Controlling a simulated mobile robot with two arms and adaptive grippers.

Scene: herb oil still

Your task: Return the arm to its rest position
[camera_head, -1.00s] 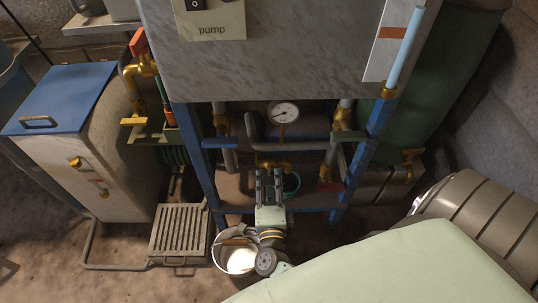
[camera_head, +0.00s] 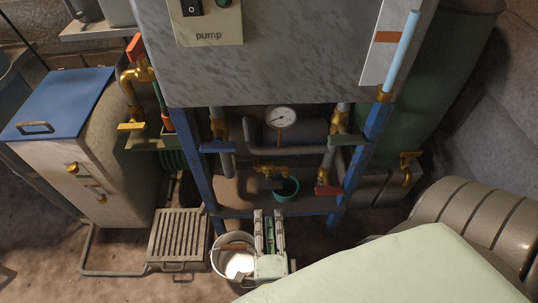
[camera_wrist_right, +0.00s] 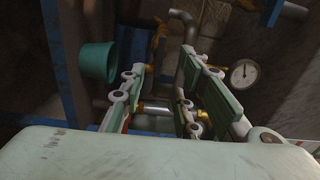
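My right gripper (camera_head: 268,214) is in front of the blue frame's lower bar, beside the white bucket (camera_head: 238,262). In the right wrist view its two fingers (camera_wrist_right: 165,62) stand apart with nothing held between them. A teal cup (camera_head: 285,188) is beyond the fingertips, under a brass tap (camera_head: 270,170) and apart from the gripper. The cup also shows in the wrist view (camera_wrist_right: 98,60), left of the fingers. My left gripper is not in view.
The blue frame (camera_head: 359,160) carries pipes, coloured valve handles and a pressure gauge (camera_head: 280,118). A slatted crate (camera_head: 178,238) stands left of the bucket. A blue-lidded box (camera_head: 62,98) is at the left, and a ribbed grey drum (camera_head: 478,222) at the right.

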